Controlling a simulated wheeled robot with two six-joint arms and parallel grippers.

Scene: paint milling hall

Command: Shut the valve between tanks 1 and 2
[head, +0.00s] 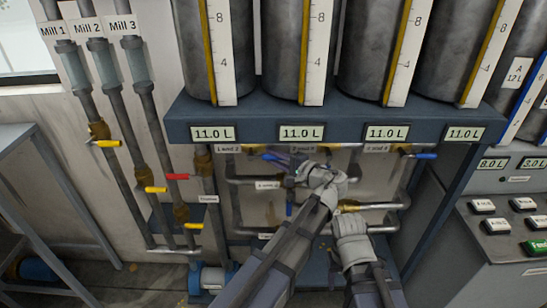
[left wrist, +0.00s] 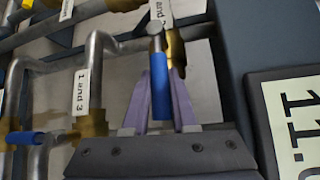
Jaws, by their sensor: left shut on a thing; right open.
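The valve with the label "1 and 2" (head: 227,148) sits under the tank shelf at the left of the pipework. Its blue lever (head: 270,157) points to the right in the head view. My left gripper (head: 283,161) has its purple fingers shut on this lever. In the left wrist view the blue lever (left wrist: 160,87) lies between the two fingers, below a brass valve body (left wrist: 176,48). My right gripper (head: 350,214) is in front of the lower pipes, near a brass fitting; its fingertips are hard to make out.
Another valve (head: 420,156) with a blue lever is at the right. A label "1 and 3" (left wrist: 82,92) shows on a pipe close to my left gripper. The shelf edge (head: 350,112) with its readouts overhangs the pipes. A control console (head: 505,235) stands right.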

